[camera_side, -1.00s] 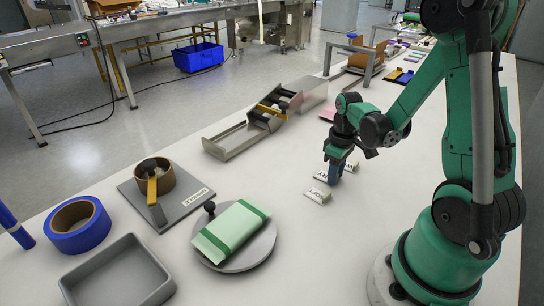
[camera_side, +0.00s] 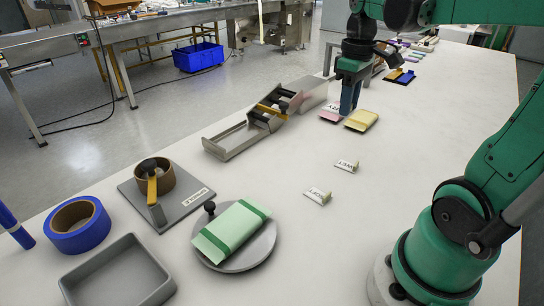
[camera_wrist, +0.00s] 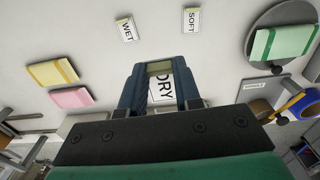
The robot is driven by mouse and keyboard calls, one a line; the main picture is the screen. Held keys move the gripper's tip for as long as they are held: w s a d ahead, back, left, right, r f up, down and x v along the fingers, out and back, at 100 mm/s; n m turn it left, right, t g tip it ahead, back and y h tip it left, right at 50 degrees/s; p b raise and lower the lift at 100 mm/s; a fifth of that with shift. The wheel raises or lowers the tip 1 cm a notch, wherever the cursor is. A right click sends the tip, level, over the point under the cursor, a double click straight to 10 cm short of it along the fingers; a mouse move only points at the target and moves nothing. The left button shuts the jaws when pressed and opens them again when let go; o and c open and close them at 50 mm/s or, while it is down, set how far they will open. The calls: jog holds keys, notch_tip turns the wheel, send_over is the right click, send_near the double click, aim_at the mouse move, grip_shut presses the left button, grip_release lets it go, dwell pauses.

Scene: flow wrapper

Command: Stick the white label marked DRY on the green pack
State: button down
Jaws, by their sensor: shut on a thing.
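My gripper (camera_side: 349,108) is shut on the white label marked DRY (camera_wrist: 161,88), which shows between its fingers in the wrist view. In the side view the label shows beside the fingers, in front of a pink pack. The green pack (camera_side: 232,230) lies on a round grey plate (camera_side: 262,252) with a black knob, near the front, and also shows at the upper right of the wrist view (camera_wrist: 283,42). My gripper is well away from it, held above the table. White labels marked WET (camera_side: 346,166) and SOFT (camera_side: 317,196) stand on the bare table.
A pink pack (camera_wrist: 70,97) and a yellow pack (camera_side: 361,121) lie near my gripper. A metal chute (camera_side: 232,142), a grey base with a tape roll (camera_side: 188,206), blue tape (camera_side: 78,222) and a grey tray (camera_side: 118,272) stand to the left. The table's middle is mostly clear.

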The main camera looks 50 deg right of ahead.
jog(key=shift+r, duration=0.95)
jog(key=shift+w+a+r, duration=0.1)
jog(key=shift+w+a, duration=0.15)
jog(key=shift+w, duration=0.05)
jog(key=w+a+f+n, duration=0.4)
jog(key=w+a+n, duration=0.2)
jog(key=a+n, duration=0.35)
jog(key=n, duration=0.8)
send_over(242, 215)
jog(key=f, duration=0.4)
jog(key=shift+w+d+f, duration=0.1)
jog(key=shift+d+f, duration=0.1)
jog(key=shift+f, duration=0.15)
jog(key=shift+a+f, duration=0.2)
jog(key=shift+f, duration=1.9)
jog(key=shift+f, duration=0.1)
jog(key=shift+f, duration=0.7)
